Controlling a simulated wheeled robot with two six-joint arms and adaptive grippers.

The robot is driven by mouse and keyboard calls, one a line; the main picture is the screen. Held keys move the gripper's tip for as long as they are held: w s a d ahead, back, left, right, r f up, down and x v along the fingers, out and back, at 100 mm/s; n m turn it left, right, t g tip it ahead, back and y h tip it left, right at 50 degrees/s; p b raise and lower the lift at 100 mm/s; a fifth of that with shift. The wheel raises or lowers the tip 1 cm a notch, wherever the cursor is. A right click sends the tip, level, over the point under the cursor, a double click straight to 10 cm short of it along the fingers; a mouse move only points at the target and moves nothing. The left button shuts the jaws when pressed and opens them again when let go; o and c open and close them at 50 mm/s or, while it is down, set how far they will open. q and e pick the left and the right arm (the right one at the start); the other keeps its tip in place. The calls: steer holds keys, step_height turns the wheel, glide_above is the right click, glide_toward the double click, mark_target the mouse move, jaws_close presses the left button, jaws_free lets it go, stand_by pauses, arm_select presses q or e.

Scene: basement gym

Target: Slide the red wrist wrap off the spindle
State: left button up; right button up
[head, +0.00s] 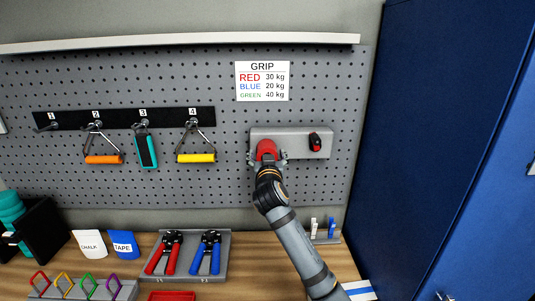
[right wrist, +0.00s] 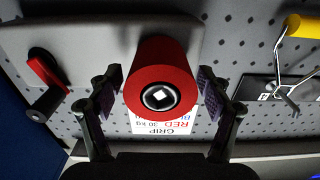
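The red wrist wrap (head: 266,149) is a red roll on a spindle that sticks out of a grey panel (head: 290,136) on the pegboard. In the right wrist view the red wrap (right wrist: 160,65) faces the camera, with the spindle's dark round end (right wrist: 161,96) and its pale square centre showing at the roll's front. My right gripper (head: 267,160) is at the wrap. In the right wrist view its two fingers (right wrist: 158,97) stand open on either side of the roll; whether the right-hand pad touches it I cannot tell. My left gripper is not in view.
A black-and-red lever (head: 315,141) sits on the same panel, right of the wrap. Handles hang from a black numbered rail (head: 125,117) at the left. A GRIP sign (head: 262,81) is above. Red and blue hand grippers lie in a grey tray (head: 188,276). A blue locker (head: 420,120) stands at right.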

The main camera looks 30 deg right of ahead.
steer(key=c, duration=1)
steer(key=shift+v, duration=5.05)
steer(key=shift+d, duration=0.1)
